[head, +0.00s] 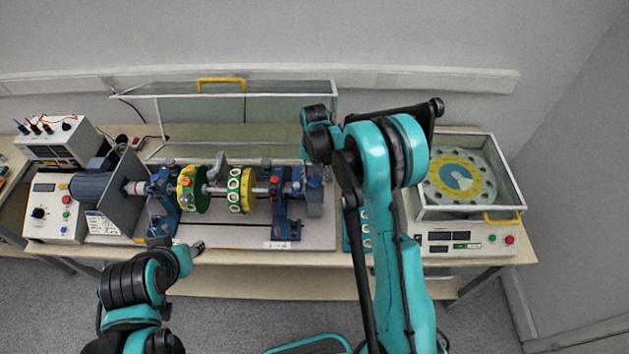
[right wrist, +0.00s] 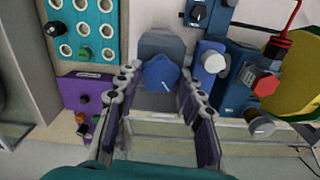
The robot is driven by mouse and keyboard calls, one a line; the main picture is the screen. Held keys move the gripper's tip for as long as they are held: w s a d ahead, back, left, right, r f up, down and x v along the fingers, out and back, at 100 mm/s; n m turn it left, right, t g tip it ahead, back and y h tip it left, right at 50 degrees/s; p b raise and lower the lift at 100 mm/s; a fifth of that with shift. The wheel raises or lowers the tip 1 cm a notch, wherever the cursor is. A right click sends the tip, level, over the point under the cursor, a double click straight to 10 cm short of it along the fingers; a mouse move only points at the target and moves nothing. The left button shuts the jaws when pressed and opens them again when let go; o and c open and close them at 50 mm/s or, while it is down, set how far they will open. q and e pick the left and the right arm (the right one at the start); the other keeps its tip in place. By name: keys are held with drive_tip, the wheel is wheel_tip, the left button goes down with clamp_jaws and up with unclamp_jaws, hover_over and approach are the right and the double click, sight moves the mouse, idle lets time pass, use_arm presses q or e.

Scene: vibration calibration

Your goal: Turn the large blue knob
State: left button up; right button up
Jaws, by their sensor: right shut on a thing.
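The large blue knob (right wrist: 161,74) shows in the right wrist view, mounted on a grey-blue block (right wrist: 160,45). My right gripper (right wrist: 160,80) has its two purple-padded fingers on either side of the knob, shut on it. In the head view the right arm reaches down to the right end of the shaft rig, and the knob is hard to make out there. My left gripper (head: 189,254) is low at the left in front of the bench, away from the knob; its fingers are too small to read.
A shaft rig with yellow-green discs (head: 241,190) stands left of the knob. A red knob (right wrist: 266,85) and a pale blue-grey knob (right wrist: 213,62) are close by. A teal panel with holes (right wrist: 85,25) lies on the other side. A glass-walled turntable (head: 458,177) stands at the right.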

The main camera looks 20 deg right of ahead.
sight(315, 179)
drive_tip(key=n+b, duration=0.3)
drive_tip(key=n, duration=0.2)
drive_tip(key=shift+f+n, duration=0.1)
drive_tip(key=shift+n, duration=0.2)
drive_tip(key=shift+n+b, duration=1)
drive_tip(key=shift+n, duration=1.2)
drive_tip(key=o, duration=1.2)
drive_tip(key=shift+c, duration=0.2)
wheel_tip(315, 179, up, 12)
drive_tip(key=shift+s, duration=0.1)
